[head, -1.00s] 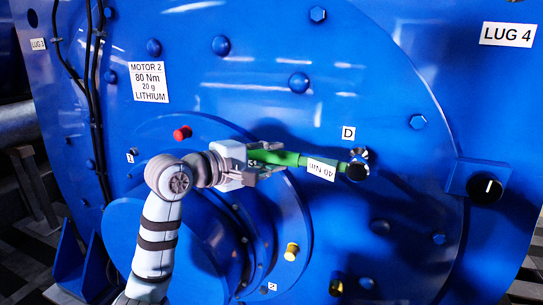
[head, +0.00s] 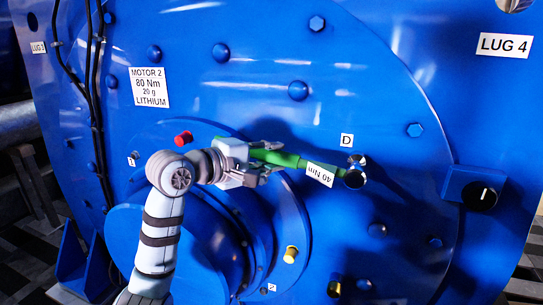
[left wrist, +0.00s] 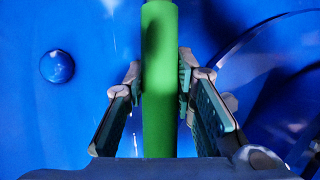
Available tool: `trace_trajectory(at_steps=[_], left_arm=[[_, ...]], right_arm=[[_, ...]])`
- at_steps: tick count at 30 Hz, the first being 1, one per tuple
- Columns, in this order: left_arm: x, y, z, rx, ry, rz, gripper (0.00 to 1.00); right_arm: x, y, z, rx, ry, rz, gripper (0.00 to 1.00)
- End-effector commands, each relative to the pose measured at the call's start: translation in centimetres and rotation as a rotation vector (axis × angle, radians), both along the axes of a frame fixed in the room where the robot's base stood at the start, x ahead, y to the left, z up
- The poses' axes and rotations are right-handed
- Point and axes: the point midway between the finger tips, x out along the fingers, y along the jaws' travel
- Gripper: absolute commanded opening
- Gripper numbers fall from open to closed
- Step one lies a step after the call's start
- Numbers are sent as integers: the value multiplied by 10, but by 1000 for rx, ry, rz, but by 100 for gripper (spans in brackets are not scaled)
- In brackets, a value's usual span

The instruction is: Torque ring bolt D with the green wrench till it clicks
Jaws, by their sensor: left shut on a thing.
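The green wrench (head: 282,158) carries a white label reading 40 Nm and slants down to the right in the head view. Its dark round head (head: 355,176) is over the bolt spot just below the D label (head: 347,140), and bolt D itself is hidden behind it. My left gripper (head: 266,175) is shut on the wrench handle near its left end. In the left wrist view the green handle (left wrist: 159,85) stands between the two fingers. My right gripper is not in view.
The blue motor face has several protruding bolt heads (head: 298,91). A red knob (head: 183,138) and a yellow fitting (head: 291,254) sit near the hub. A black dial (head: 480,197) stands out at right, and black cables (head: 93,90) run down the left.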

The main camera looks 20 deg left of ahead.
Motion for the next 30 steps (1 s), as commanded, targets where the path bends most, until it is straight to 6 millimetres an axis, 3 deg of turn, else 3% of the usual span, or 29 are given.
trace_trajectory(at_steps=[30], left_arm=[[0, -4, 24, 119, -4, 0, 0]], right_arm=[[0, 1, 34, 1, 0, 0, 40]])
